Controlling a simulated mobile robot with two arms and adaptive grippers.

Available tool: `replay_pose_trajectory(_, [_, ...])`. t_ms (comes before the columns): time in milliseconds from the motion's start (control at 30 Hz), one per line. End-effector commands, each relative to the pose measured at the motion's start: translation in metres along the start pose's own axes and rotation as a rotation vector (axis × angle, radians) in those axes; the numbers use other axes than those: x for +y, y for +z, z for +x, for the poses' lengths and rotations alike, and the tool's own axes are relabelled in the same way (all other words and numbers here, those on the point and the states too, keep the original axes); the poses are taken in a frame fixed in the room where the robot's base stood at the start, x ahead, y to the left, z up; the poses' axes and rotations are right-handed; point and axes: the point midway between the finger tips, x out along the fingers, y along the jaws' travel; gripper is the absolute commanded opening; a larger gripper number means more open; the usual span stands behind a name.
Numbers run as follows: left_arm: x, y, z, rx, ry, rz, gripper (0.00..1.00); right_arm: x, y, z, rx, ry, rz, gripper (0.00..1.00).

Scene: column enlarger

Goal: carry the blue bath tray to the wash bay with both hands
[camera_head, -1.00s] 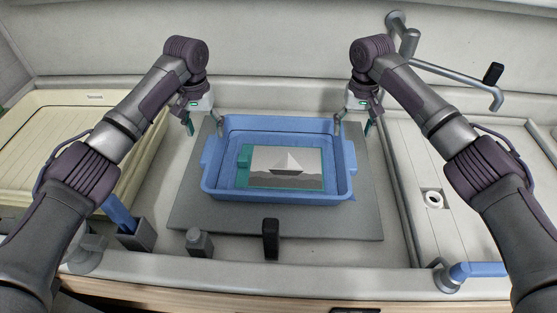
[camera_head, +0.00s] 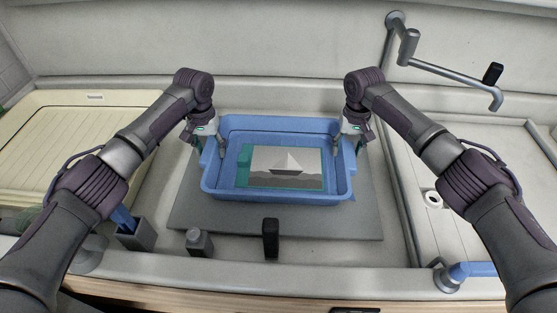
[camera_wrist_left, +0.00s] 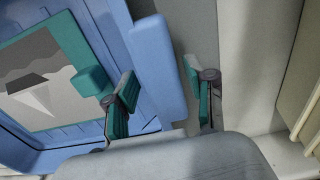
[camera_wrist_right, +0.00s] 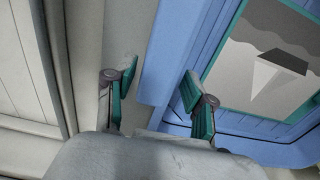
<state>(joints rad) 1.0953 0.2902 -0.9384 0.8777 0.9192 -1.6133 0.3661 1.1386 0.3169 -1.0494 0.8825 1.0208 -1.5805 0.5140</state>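The blue bath tray (camera_head: 275,198) lies flat on a grey mat (camera_head: 290,222). In it is a sailboat print (camera_head: 290,162) with a teal border, and a small teal block stands at the print's left edge. My left gripper (camera_head: 206,147) is at the tray's left handle. In the left wrist view its two teal-padded fingers stand apart, on either side of the handle (camera_wrist_left: 156,65). My right gripper (camera_head: 347,147) is at the right handle. In the right wrist view its fingers are apart too, with the handle (camera_wrist_right: 158,70) between them. Neither gripper visibly clamps its handle.
A cream ribbed basin (camera_head: 80,140) is at the left. At the right is a pale grooved surface with a round drain (camera_head: 433,199) and a grey pipe arm (camera_head: 450,76) above.

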Motion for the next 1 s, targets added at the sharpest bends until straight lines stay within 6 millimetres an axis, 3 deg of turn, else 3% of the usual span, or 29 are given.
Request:
replay_pose_trajectory(33, [0.000, 0.000, 0.000, 0.000, 0.000, 0.000, 0.41, 0.000, 0.000, 0.000, 0.000, 0.000, 0.000, 0.40])
replay_pose_trajectory(200, [0.000, 0.000, 0.000, 0.000, 0.000, 0.000, 0.13, 0.000, 0.000, 0.000, 0.000, 0.000, 0.000, 0.12])
replay_pose_trajectory(300, [0.000, 0.000, -0.001, 0.000, 0.000, 0.000, 0.00, 0.000, 0.000, 0.000, 0.000, 0.000, 0.000, 0.00])
replay_pose_trajectory(767, [0.000, -0.001, -0.004, 0.003, 0.001, 0.000, 0.00, 0.000, -0.001, -0.004, 0.002, -0.001, 0.000, 0.00])
replay_pose_trajectory(1000, [0.000, -0.001, -0.023, 0.003, 0.001, 0.000, 0.00, 0.000, -0.001, -0.022, 0.002, -0.001, 0.000, 0.00])
